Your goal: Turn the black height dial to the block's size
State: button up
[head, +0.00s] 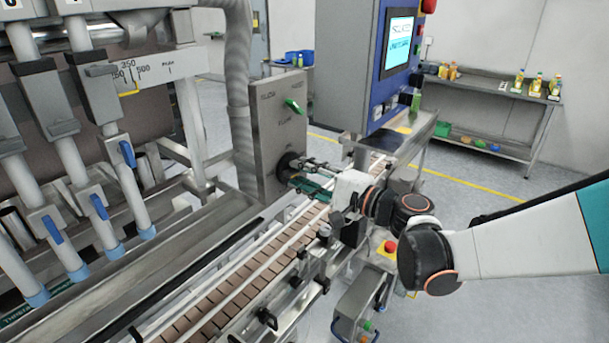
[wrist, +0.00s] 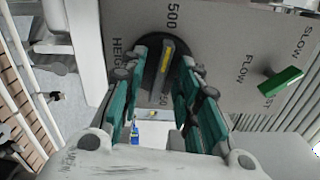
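The black height dial (wrist: 151,76) is on a grey panel in the wrist view, with a raised grip bar bearing a yellow line (wrist: 166,55). The line runs nearly upright in the picture, its upper end toward the printed 500. Another number below is partly hidden; "50" shows. In the head view the dial (head: 288,166) sits low on the grey control box. My gripper (wrist: 170,72) has its green fingers apart, one on each side of the bar, close to the dial. Contact with the bar cannot be made out. I cannot identify the block.
A green knob (wrist: 281,81) marked FLOW and SLOW is on the same panel, to the right. The conveyor (head: 245,285) runs below the box. Filling nozzles (head: 125,190) stand at left. A blue-framed screen (head: 398,42) is behind my arm.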

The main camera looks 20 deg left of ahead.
jog(key=v, duration=1.2)
jog(key=shift+f, duration=0.1)
jog(key=s+d+f+n+h+b, duration=0.1)
jog(key=s+d+f+n+h, duration=0.2)
jog(key=s+d+f+h, duration=0.2)
jog(key=s+d+f+n+h+b, duration=0.2)
jog(key=s+d+f+h, duration=0.3)
jog(key=s+d+h, duration=0.6)
jog(key=s+d+n, duration=0.1)
jog(key=s+d, duration=0.1)
jog(key=d, duration=0.6)
jog(key=shift+s+d+h, duration=0.2)
jog(key=shift+d+h, duration=0.1)
jog(key=shift+d, duration=0.05)
jog(key=shift+a, duration=0.1)
